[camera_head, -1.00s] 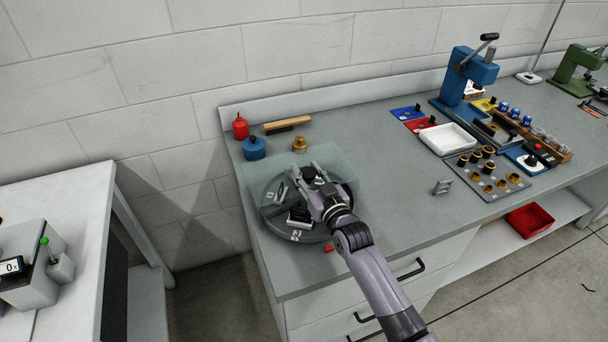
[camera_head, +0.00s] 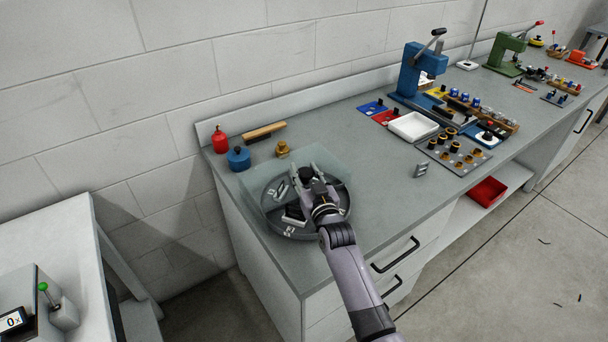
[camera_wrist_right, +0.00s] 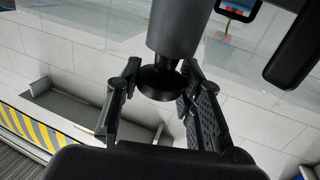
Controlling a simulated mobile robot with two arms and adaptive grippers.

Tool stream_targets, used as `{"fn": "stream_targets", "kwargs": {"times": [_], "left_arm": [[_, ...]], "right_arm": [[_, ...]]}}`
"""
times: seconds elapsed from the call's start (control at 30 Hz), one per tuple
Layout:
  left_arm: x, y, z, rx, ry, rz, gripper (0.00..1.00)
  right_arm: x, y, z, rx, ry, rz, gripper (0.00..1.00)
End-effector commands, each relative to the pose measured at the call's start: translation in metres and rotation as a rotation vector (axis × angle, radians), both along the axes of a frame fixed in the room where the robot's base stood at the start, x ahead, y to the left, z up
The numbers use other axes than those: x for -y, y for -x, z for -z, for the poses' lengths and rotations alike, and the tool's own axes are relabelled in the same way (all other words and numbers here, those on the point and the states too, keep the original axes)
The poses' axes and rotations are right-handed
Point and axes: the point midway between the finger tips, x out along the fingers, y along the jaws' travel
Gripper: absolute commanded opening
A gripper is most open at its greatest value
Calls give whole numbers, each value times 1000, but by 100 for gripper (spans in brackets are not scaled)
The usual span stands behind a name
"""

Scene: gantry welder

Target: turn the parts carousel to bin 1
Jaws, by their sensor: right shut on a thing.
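The parts carousel (camera_head: 331,220) is a dark round tray with divided bins on the left end of the grey bench. Small parts lie in some bins; the bin labels are too small to read surely. A black knob (camera_head: 306,173) stands at its centre. My right gripper (camera_head: 308,180) reaches in from the front right and is shut on this knob, above the tray. In the right wrist view the dark knob (camera_wrist_right: 160,84) sits between the two fingers. My arm hides part of the tray's right side. My left gripper is not in view.
A clear sheet (camera_head: 322,160) stands around the carousel's back. Behind are a red bottle (camera_head: 221,142), a blue container (camera_head: 238,159), a brass part (camera_head: 282,149) and a wood-handled brush (camera_head: 264,131). A white tray (camera_head: 413,127) and blue press (camera_head: 420,70) stand right; bench between is mostly clear.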

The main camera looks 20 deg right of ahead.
Motion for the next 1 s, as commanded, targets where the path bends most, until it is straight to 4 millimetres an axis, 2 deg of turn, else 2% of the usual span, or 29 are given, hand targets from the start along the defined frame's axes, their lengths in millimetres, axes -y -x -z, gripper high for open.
{"fn": "stream_targets", "kwargs": {"times": [0.47, 0.5, 0.8, 1.0], "left_arm": [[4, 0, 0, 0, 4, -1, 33], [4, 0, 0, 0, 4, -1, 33], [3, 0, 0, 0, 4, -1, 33], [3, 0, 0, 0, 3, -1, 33]], "right_arm": [[0, -1, -1, 2, 1, 3, 0], [0, -1, -1, 2, 1, 3, 36], [0, -1, -1, 1, 0, 3, 56], [0, -1, 0, 1, 0, 4, 56]]}}
